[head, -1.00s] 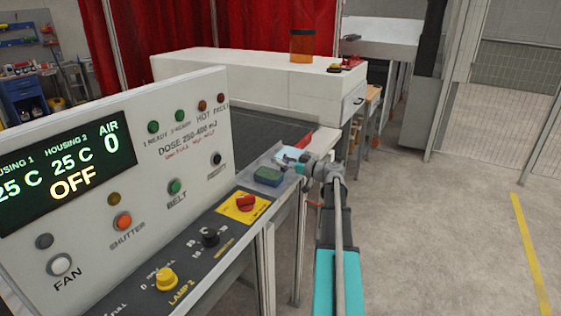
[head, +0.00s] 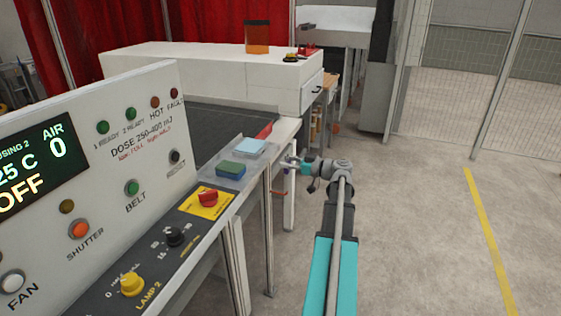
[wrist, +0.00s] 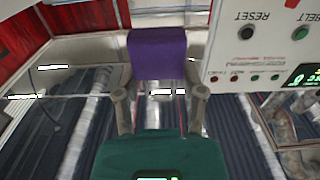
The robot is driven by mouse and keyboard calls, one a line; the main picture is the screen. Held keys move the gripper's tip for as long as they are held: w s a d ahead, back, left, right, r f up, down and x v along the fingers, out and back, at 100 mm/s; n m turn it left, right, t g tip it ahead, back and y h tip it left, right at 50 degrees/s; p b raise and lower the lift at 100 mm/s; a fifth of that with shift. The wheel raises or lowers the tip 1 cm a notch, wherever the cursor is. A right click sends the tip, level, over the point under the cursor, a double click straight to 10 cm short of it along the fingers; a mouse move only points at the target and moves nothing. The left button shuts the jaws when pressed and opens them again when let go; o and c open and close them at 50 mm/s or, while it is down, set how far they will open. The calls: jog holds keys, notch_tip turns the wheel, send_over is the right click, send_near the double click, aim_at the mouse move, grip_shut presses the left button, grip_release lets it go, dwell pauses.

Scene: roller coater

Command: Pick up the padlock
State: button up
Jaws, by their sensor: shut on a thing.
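A purple block-shaped body, which I take to be the padlock (wrist: 157,53), sits between the fingers of my gripper (wrist: 158,76) at the top middle of the wrist view. The fingers are shut on its two sides. I cannot make out its shackle. In the head view my gripper (head: 289,163) is just right of the machine's side ledge, at about the ledge's height. The padlock cannot be made out there.
A blue-green block (head: 231,170) and a light blue pad (head: 249,147) lie on the ledge. The control panel (head: 110,150) stands at left, with a yellow-backed red switch (head: 208,198). An amber jar (head: 257,36) stands on the white housing (head: 200,75). The floor (head: 430,230) at right is clear.

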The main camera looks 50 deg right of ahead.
jog(key=shift+s+r, duration=0.1)
dwell(0.7)
jog(key=shift+r+p, duration=1.1)
jog(key=shift+p, duration=0.1)
dwell(0.5)
